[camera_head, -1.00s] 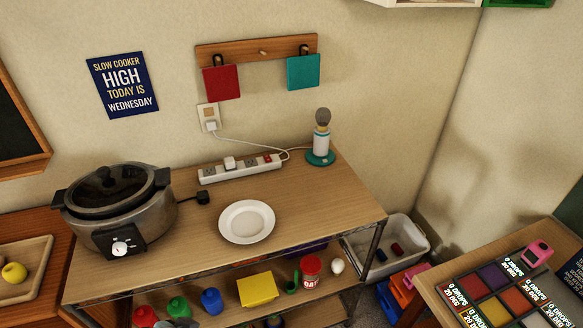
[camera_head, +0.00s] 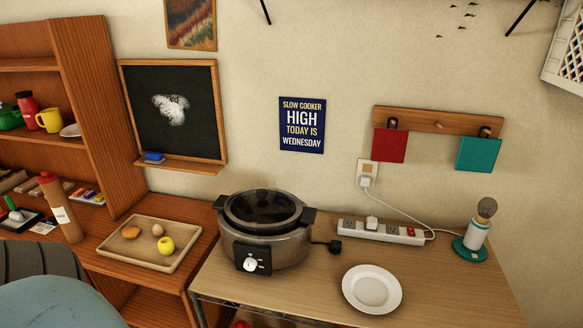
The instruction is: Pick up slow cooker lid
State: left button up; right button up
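The slow cooker (camera_head: 275,243) stands on the wooden table, left of the white plate. It is a grey pot with dark side handles and a white dial on its front. Neither of my grippers shows in the head view.
A white plate (camera_head: 371,289), a power strip (camera_head: 378,232) and a lamp (camera_head: 474,240) share the table (camera_head: 450,290). A wooden tray (camera_head: 118,247) with a yellow apple and other food is at the left. A blue-grey rounded shape (camera_head: 60,303) fills the lower left corner.

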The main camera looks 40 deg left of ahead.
aim_at(257, 206)
jog(key=u, duration=0.4)
jog(key=j+u, duration=0.1)
jog(key=u, duration=0.25)
jog(key=i+u, duration=0.1)
jog(key=u, duration=0.7)
jog(key=i+j, duration=0.05)
